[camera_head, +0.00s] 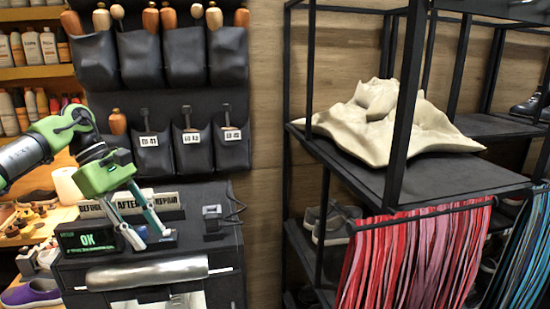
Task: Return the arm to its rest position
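My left arm (25,155) comes in from the left edge. Its green gripper (152,240) points down over the dark cabinet top, with its two fingers apart. I see nothing held between the fingers. The fingertips hang in front of the signs and the small items on the cabinet; I cannot tell whether they touch anything. My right arm and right gripper are not in view.
A black display reading OK (87,239) stands on the cabinet (225,262) beside the gripper. Hanging pockets (93,60) with brushes are behind. A black rack (440,185) with a beige cloth (390,130) and red laces (410,255) stands right. Shelves with bottles are left.

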